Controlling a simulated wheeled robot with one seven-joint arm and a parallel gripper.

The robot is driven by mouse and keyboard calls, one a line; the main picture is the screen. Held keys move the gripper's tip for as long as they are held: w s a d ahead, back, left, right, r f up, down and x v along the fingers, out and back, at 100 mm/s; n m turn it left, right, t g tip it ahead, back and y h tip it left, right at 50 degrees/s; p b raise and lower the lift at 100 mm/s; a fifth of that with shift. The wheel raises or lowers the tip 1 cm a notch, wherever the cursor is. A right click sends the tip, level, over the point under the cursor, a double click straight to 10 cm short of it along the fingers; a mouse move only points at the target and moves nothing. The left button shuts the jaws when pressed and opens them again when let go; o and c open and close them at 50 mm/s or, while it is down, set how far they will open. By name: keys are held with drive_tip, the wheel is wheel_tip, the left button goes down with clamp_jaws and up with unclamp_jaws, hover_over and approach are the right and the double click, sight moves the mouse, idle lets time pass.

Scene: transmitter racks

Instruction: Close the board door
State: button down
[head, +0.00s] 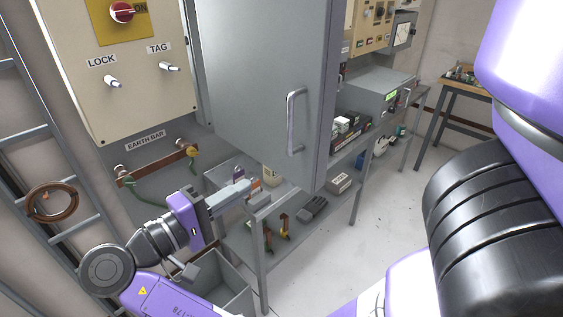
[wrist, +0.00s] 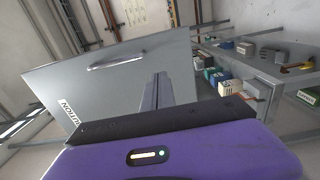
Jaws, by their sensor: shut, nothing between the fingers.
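The board door (head: 255,70) is a large grey panel standing open, swung out in front of the shelving in the head view. Its pale bar handle (head: 295,122) is upright near the door's right edge. My gripper (head: 248,187) is shut and empty, below and left of the handle, near the door's lower edge. In the wrist view the door (wrist: 60,75) fills the left and middle, with its handle (wrist: 118,63) beyond my shut fingertips (wrist: 160,78). I cannot tell whether the fingers touch the door. The board's interior is hidden behind the door.
A beige panel (head: 80,60) with a red knob and LOCK and TAG switches is at left. An earth bar (head: 157,166) with green cable is below it. A metal bench (head: 262,212) stands below the door, a grey bin (head: 225,285) beside my arm.

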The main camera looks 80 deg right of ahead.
sight(294, 157)
drive_tip(key=p+x, duration=0.3)
drive_tip(key=x, duration=0.9)
drive_tip(key=shift+s+d, duration=0.15)
drive_tip(key=shift+d, duration=0.25)
drive_tip(key=shift+p, duration=0.3)
